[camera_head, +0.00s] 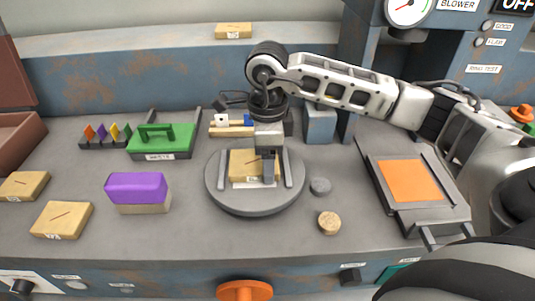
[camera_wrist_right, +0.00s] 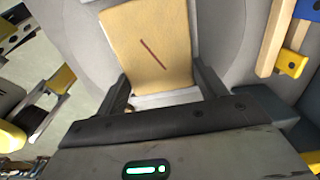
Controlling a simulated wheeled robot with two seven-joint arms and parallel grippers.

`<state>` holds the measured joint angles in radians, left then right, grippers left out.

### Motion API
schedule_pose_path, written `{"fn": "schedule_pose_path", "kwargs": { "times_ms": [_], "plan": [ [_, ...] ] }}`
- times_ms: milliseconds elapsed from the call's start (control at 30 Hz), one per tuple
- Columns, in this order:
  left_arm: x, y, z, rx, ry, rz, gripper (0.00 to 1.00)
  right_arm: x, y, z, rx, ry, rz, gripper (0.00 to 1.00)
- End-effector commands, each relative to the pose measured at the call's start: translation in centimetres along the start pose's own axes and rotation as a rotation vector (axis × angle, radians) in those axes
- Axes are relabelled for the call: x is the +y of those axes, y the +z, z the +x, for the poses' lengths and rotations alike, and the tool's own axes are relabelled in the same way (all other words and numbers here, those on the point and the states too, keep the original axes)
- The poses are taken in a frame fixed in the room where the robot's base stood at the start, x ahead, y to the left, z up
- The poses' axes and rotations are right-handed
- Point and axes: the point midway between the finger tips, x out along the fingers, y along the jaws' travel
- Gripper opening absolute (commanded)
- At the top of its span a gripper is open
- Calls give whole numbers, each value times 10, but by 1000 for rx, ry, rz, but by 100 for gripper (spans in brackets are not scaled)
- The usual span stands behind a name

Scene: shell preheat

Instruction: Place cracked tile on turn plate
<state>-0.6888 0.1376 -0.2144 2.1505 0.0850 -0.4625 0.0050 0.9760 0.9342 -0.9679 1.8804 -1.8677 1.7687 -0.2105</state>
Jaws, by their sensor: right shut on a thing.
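The tan tile (camera_head: 241,163) is at the round grey turn plate (camera_head: 214,190), between its two upright bars. In the right wrist view the tile (camera_wrist_right: 150,45) shows one dark reddish slanted line on its face. My right gripper (camera_head: 268,174) points down over the plate and is shut on the tile, with a finger on each side of its near end in the wrist view (camera_wrist_right: 164,88). The tile lies about flat; whether it rests on the plate or hangs just above it I cannot tell. My left gripper is not in view.
Two more marked tan tiles (camera_head: 62,219) (camera_head: 24,186) lie at the left, and one (camera_head: 233,31) on the back ledge. A purple-topped block (camera_head: 137,187), green-lidded box (camera_head: 161,140), grey puck (camera_head: 320,186), cork disc (camera_head: 329,222) and orange-topped pad (camera_head: 410,181) surround the plate.

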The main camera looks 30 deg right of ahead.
Motion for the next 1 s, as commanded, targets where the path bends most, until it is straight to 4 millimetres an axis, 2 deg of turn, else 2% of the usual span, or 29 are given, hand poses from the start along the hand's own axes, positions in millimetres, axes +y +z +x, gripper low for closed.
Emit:
{"fn": "schedule_pose_path", "kwargs": {
  "times_ms": [333, 367, 400, 433, 767, 867, 1000],
  "plan": [
    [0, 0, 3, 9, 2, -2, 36, -1, 0, 4, -3, -3, 1, 35],
    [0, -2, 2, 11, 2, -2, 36, 0, 0, 3, -1, -2, 1, 76],
    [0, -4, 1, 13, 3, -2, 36, 0, 0, 3, -1, -2, 1, 87],
    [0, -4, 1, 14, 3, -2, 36, 0, 0, 3, -1, -2, 1, 92],
    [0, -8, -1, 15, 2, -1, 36, 0, 0, -1, -1, -2, 1, 92],
    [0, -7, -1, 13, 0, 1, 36, -1, 1, -10, -4, -4, 1, 92],
    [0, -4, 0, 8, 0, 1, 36, -1, 1, -37, -5, -7, 0, 92]
  ]
}}
